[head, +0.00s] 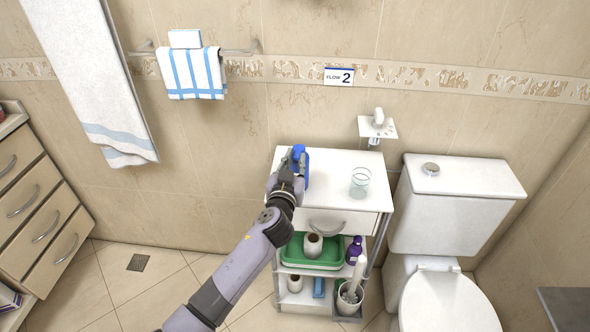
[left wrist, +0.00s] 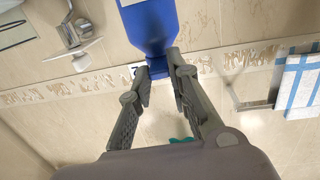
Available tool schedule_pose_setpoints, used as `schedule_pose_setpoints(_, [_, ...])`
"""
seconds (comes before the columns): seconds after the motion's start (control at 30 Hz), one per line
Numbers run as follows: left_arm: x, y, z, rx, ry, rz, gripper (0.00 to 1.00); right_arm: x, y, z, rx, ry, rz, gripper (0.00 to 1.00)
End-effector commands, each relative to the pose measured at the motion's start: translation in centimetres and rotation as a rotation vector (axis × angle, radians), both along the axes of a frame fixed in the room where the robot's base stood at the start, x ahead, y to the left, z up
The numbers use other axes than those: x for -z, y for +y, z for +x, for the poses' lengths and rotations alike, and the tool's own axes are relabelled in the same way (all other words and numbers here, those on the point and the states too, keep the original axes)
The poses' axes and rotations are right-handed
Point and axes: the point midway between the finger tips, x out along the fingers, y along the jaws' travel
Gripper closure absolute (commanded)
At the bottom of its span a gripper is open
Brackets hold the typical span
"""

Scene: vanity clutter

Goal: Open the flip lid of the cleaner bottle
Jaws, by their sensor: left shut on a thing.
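The blue cleaner bottle (head: 307,168) is at the left part of the white cabinet top in the head view, partly hidden by my left gripper (head: 290,178). In the left wrist view, the blue bottle (left wrist: 149,25) comes in from the top edge and narrows toward the fingertips. My left gripper (left wrist: 158,72) has its two fingers on either side of that narrow end, shut on it. The lid's state cannot be made out in either view. My right gripper is not in view.
A clear glass (head: 360,182) stands on the cabinet top (head: 325,197) to the right of the bottle. A wall-mounted holder (head: 377,125) is behind it. The toilet (head: 455,200) stands to the right. Shelves below hold a green tray (head: 327,262) and a purple bottle (head: 354,250).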

Motion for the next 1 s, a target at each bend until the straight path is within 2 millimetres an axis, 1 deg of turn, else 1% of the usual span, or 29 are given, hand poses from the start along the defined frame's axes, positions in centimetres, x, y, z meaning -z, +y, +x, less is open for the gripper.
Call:
schedule_pose_setpoints(0.03, [0.48,0.04,-0.02,-0.001,-0.005,0.000,1.00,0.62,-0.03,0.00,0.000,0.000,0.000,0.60])
schedule_pose_setpoints(0.1, [0.42,0.03,-0.01,-0.001,-0.011,-0.001,1.00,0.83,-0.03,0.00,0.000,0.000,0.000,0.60])
schedule_pose_setpoints(0.57, [0.22,0.04,-0.02,-0.001,-0.019,-0.002,1.00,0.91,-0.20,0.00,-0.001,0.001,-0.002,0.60])
schedule_pose_setpoints(0.6, [0.22,0.04,-0.01,-0.001,-0.019,-0.002,0.81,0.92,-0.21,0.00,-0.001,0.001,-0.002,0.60])
schedule_pose_setpoints(0.9, [0.18,0.03,0.00,-0.001,-0.020,-0.002,0.62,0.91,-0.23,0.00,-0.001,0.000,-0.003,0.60])
schedule_pose_setpoints(1.0, [0.17,0.03,0.01,-0.001,-0.020,-0.002,0.62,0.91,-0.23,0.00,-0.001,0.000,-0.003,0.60])
